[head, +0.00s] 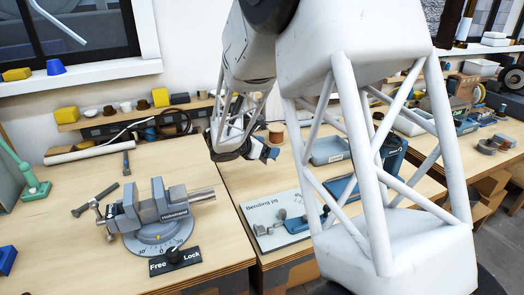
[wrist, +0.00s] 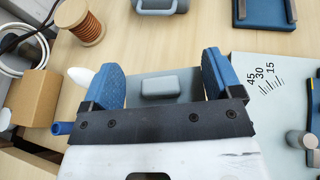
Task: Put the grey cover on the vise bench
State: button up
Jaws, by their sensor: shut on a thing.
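The grey cover (wrist: 160,86) is a flat grey plate with a raised rounded block on top; in the wrist view it spans the space between my two blue fingers. My gripper (wrist: 162,74) is shut on it. In the head view my gripper (head: 262,153) hangs over the back of the middle bench, right of the vise bench (head: 60,228). The cover is not clearly visible there, hidden by the gripper. The vise bench has a pale wooden top and carries a grey vise (head: 160,215) with a Free/Lock plate (head: 175,258) in front.
The bench is bare left of the vise. The bending jig (head: 275,215) lies on the middle bench. A copper spool (wrist: 88,22) and brown box (wrist: 32,97) are near my gripper.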

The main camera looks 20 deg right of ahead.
jog(key=shift+w, duration=0.2)
jog(key=w+a+r+n+t+y, duration=0.2)
jog(key=w+a+n+t+y, duration=0.3)
jog(key=w+a+n+y, duration=0.1)
jog(key=w+a+r+n+t+y, duration=0.3)
jog(key=w+a+n+t+y, duration=0.2)
jog(key=w+a+n+y, duration=0.1)
jog(key=shift+w+a+r+n, duration=0.15)
jog(key=shift+w+a+n, duration=0.7)
jog(key=shift+a+n, duration=0.65)
dwell(1.1)
jog(key=shift+a+y, duration=0.15)
jog(key=shift+y, duration=0.15)
jog(key=shift+a+r, duration=0.2)
jog(key=shift+a, duration=0.05)
dwell(1.2)
